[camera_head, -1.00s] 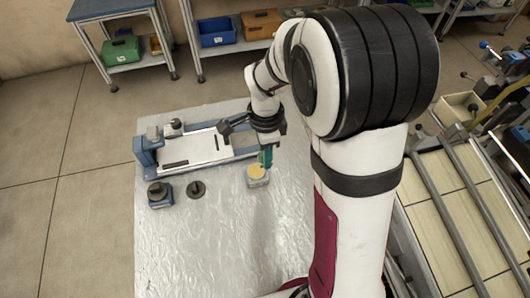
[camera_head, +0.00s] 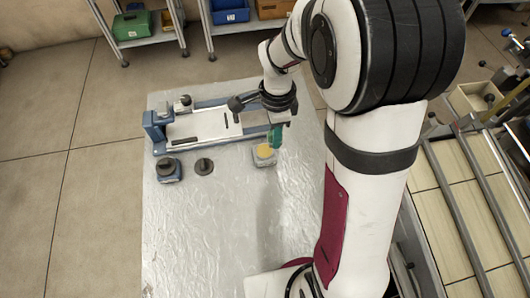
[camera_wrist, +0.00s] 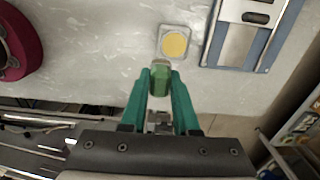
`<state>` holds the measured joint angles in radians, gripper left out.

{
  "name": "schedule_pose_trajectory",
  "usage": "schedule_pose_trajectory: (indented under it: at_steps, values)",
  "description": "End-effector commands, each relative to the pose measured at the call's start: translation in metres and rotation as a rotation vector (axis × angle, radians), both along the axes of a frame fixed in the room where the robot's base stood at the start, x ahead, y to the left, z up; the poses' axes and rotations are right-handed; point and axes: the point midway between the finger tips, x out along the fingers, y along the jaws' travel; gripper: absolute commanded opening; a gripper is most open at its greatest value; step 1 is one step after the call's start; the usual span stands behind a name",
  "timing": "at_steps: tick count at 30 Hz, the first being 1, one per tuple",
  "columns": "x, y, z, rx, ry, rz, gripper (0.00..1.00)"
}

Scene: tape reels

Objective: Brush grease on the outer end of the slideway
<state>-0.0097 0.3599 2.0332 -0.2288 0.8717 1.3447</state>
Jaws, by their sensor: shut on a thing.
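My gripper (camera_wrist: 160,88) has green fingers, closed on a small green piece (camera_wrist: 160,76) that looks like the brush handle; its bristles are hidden. It also shows in the head view (camera_head: 276,137), just above and right of the grease pot (camera_head: 264,153). The pot is a pale square holder with a yellow round top; in the wrist view it (camera_wrist: 174,43) lies just beyond the fingertips, apart from them. The slideway (camera_head: 200,126), a blue frame with a white plate, lies behind and left of the pot. My arm partly covers its right end. It also shows in the wrist view (camera_wrist: 231,45).
A blue block with a black knob (camera_head: 168,170) and a black round knob (camera_head: 204,166) sit on the table in front of the slideway. The silvery table top (camera_head: 205,230) is clear toward the front. Shelves with bins stand behind.

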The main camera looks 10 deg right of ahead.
Motion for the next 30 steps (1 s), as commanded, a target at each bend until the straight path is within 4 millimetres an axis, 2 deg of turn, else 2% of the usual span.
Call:
schedule_pose_trajectory:
  at_steps: [6,11,14,24,30]
  values:
    - [0.000,0.000,0.000,0.000,0.000,0.000,0.00]
    - [0.021,0.018,0.001,0.000,0.000,0.002,0.00]
    - [0.024,0.020,-0.002,0.000,0.001,-0.001,0.00]
    - [0.023,0.020,-0.045,0.000,0.003,-0.001,0.00]
    - [0.023,0.020,-0.058,0.000,0.000,0.000,0.00]
